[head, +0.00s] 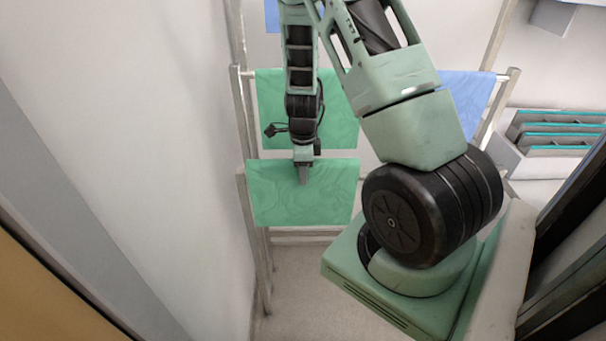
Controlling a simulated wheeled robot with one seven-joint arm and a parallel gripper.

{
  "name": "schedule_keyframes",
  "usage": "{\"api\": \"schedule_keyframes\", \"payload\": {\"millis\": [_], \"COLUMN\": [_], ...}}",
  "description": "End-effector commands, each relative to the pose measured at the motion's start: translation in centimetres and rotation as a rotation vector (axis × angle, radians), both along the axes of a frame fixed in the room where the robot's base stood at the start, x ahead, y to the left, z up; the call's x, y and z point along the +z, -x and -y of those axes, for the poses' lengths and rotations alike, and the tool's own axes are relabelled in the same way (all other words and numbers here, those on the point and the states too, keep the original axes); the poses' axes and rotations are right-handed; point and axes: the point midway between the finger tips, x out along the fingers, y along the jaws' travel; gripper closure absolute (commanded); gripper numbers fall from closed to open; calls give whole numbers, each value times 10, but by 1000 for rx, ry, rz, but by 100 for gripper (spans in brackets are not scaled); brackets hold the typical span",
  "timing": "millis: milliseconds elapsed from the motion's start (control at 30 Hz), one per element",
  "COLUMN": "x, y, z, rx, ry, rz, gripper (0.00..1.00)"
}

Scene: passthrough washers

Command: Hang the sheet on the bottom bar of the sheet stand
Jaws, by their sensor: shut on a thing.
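The sheet stand (264,285) is a pale frame with posts and bars at different heights, standing against the left wall. A green sheet (270,205) is spread at the low front part of the stand, beside the top of a short left post. My gripper (303,176) points down over this sheet and is shut on it near its upper middle. Whether the sheet rests on a bar or hangs only from my gripper cannot be told. A second green sheet (335,105) hangs from a higher bar behind. Pale lower rails (305,237) show just below the front sheet.
A blue sheet (468,95) hangs at the right of the higher bar, and another blue piece (271,14) shows at the top. A white rack with teal-edged slats (560,130) stands at the right. A wall (150,130) runs close along the left. The floor (305,275) below the stand is clear.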

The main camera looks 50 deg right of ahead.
Motion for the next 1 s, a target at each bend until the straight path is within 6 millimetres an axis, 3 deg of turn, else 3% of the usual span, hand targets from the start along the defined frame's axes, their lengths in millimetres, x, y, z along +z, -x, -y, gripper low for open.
{"api": "schedule_keyframes", "payload": {"millis": [400,1000], "x": [-1,-51], "y": [-20,-19], "z": [25,23], "rx": [-2,-1], "ry": [1,0], "rz": [-2,-1], "gripper": [100,100]}}
